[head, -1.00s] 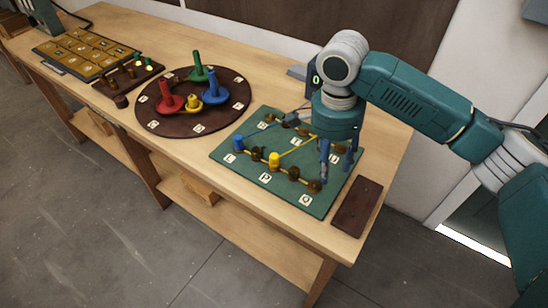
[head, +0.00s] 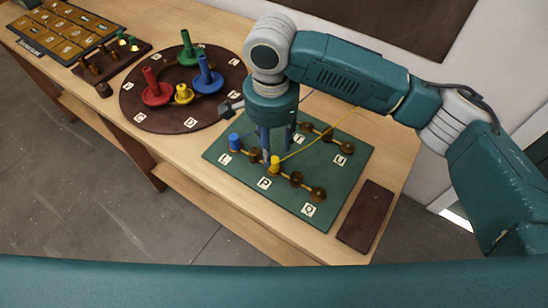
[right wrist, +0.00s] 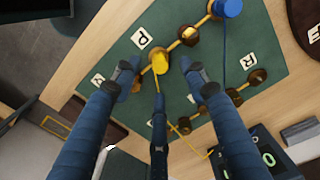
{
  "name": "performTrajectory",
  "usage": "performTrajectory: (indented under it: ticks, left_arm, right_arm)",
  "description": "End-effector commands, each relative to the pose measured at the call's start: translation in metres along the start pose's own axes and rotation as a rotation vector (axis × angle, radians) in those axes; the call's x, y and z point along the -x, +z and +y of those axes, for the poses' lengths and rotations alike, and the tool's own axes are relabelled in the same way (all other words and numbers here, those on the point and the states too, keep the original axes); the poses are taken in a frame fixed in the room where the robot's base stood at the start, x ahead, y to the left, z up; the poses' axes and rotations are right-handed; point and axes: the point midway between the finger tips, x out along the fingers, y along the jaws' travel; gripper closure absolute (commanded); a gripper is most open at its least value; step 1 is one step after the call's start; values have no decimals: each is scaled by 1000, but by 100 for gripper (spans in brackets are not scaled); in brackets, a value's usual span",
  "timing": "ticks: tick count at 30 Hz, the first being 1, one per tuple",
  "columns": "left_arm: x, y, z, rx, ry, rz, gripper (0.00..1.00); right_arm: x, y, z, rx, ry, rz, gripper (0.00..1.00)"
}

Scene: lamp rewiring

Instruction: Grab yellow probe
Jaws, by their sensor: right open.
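The yellow probe (head: 275,164) stands upright on the green board (head: 330,198), next to the letter P. A yellow wire runs from it. My right gripper (head: 277,150) hangs over the board, fingers down, just behind the probe in the head view. In the right wrist view the yellow probe (right wrist: 160,62) lies between the open, spread fingertips of my right gripper (right wrist: 160,74); I see no finger clearly touching it. A blue probe (head: 235,141) stands on the board near the letter L. My left gripper is not in view.
A round brown board (head: 133,105) with red, green, blue and small yellow pegs lies to the left. A dark brown block (head: 365,215) lies at the right table end.

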Motion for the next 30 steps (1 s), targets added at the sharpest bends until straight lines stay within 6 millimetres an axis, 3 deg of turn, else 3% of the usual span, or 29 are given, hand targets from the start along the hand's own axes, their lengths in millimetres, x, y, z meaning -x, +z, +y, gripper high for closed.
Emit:
performTrajectory:
  ticks: [3,6,8,16,25,26,30]
  left_arm:
    - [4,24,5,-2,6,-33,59]
    - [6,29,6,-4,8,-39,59]
    - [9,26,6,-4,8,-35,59]
    - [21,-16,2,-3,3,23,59]
    - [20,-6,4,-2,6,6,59]
    - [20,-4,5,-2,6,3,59]
    - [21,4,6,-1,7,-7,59]
  right_arm:
    - [-13,-1,0,-2,1,0,56]
    - [-18,-1,1,-3,1,0,56]
    - [-23,-2,2,-3,1,1,56]
    - [-62,-3,4,-2,1,1,56]
    - [-69,-3,4,0,-1,1,56]
    - [-69,-3,4,0,-1,1,58]
    - [-69,-3,4,-1,-1,1,86]
